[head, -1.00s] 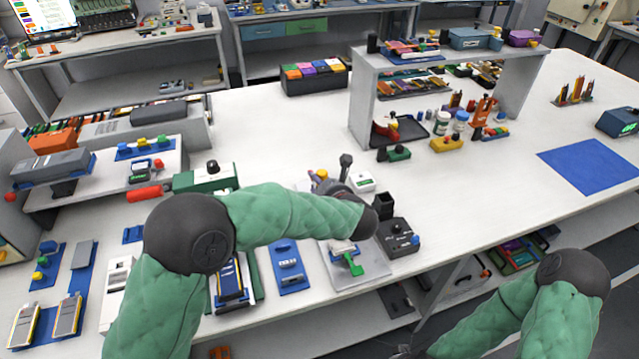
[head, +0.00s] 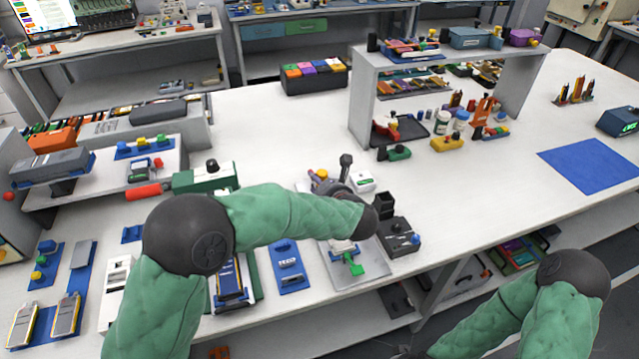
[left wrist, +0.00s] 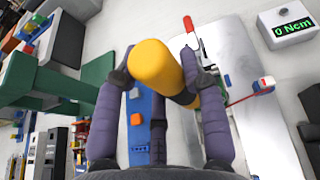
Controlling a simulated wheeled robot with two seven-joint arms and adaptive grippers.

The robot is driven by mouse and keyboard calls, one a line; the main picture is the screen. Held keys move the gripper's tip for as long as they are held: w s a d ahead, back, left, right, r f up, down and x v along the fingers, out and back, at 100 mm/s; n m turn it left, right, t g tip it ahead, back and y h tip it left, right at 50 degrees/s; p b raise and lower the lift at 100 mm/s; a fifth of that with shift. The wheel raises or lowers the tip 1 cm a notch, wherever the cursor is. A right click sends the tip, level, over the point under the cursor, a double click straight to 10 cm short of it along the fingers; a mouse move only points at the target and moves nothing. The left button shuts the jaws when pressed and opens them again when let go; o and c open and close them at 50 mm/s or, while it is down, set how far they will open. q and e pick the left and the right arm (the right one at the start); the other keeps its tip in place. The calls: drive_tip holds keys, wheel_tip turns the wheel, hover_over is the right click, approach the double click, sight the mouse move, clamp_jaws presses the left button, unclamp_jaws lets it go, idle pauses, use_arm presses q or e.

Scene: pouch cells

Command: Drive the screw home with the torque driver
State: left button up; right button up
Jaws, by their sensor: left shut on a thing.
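My left gripper (left wrist: 160,66) is shut on the yellow handle of the torque driver (left wrist: 155,62) in the left wrist view; its fingers lie on either side of the handle. In the head view my left gripper (head: 335,188) is mostly hidden behind its own forearm, above the bench. A small torque readout box (left wrist: 291,28) shows "0 Ncm" in the wrist view; a white box with a green display (head: 362,181) stands just beyond the gripper in the head view. The screw and the driver's tip cannot be made out. My right gripper is out of view.
A grey plate (head: 370,272) with a green-handled clamp (head: 353,265) lies near the front edge. The bench right of these is clear up to a blue mat (head: 590,167).

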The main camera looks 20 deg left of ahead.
sight(319, 173)
use_arm(q)
drive_tip(key=shift+f+b, duration=0.15)
drive_tip(key=shift+b, duration=0.8)
idle(1.5)
drive_tip(key=shift+f+b, duration=0.25)
drive_tip(key=shift+b, duration=0.4)
idle(1.0)
drive_tip(key=shift+r, duration=0.1)
drive_tip(key=shift+r+p, duration=1.9)
drive_tip(key=shift+r, duration=1.7)
drive_tip(key=shift+a, duration=0.1)
